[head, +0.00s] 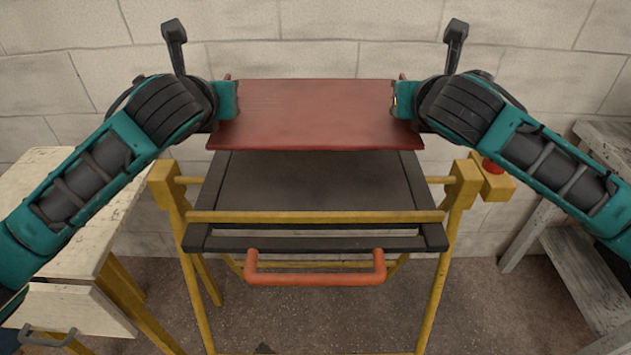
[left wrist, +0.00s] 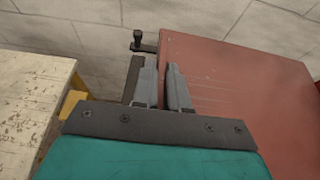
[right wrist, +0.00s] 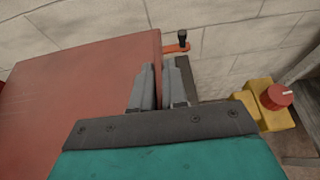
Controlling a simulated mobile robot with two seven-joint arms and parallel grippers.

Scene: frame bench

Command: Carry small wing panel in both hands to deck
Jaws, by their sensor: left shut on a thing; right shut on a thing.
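The small wing panel (head: 315,112) is a flat dark-red sheet, held about level between my two grippers in the head view. My left gripper (head: 234,100) is shut on its left edge, and my right gripper (head: 399,100) is shut on its right edge. The panel also shows right of the fingers in the left wrist view (left wrist: 235,95) and left of them in the right wrist view (right wrist: 80,100). The deck (head: 315,190), seemingly the dark flat surface in the yellow frame, lies below and nearer. The panel hides its far edge; the gap in height is hard to judge.
A yellow rail (head: 315,216) crosses the frame's front, with an orange handle (head: 315,279) below. A red knob (head: 492,166) sits on the frame's right side. A pale worn table (head: 60,215) stands left, grey steps (head: 585,265) right, and a block wall (head: 320,35) behind.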

